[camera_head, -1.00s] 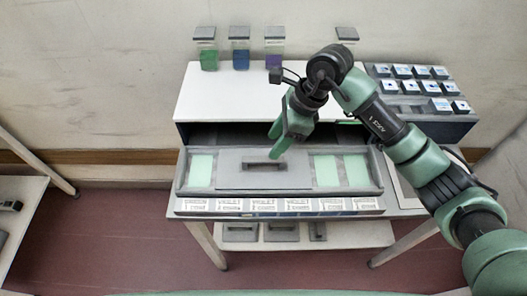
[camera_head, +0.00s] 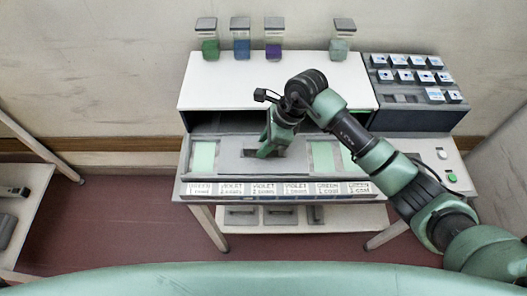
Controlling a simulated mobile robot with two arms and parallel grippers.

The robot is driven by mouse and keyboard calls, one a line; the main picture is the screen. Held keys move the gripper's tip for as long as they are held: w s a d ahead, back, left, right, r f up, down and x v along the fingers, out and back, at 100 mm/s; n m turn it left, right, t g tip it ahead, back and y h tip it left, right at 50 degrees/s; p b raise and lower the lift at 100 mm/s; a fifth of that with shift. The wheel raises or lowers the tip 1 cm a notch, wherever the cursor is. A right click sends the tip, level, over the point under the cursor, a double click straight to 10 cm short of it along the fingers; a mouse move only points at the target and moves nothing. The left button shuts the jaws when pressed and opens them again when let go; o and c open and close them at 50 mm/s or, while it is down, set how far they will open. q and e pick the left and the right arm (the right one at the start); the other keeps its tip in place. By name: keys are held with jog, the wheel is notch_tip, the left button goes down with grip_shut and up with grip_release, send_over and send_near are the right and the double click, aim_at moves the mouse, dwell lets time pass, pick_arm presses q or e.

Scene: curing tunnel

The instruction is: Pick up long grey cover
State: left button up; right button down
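The long grey cover (camera_head: 232,161) lies flat over the middle compartments of the pulled-out drawer (camera_head: 183,171), between pale green compartments at left and right. Its raised handle is mostly hidden behind my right gripper. My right gripper (camera_head: 269,152) points down at the handle, at the middle of the cover. Its fingers overlap the handle in the picture, and I cannot tell whether they are closed on it. My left gripper is not in view.
Above the drawer is a white top (camera_head: 225,92) with green, blue, violet and pale jars behind it. A rack of small blocks (camera_head: 405,121) stands at right. Grey covers (camera_head: 241,216) lie on the lower shelf. A labelled strip (camera_head: 275,189) runs along the drawer front.

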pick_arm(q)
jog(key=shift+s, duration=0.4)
pick_arm(e)
jog(key=shift+r, duration=0.1)
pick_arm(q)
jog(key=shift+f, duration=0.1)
pick_arm(e)
jog(key=shift+r, duration=0.1)
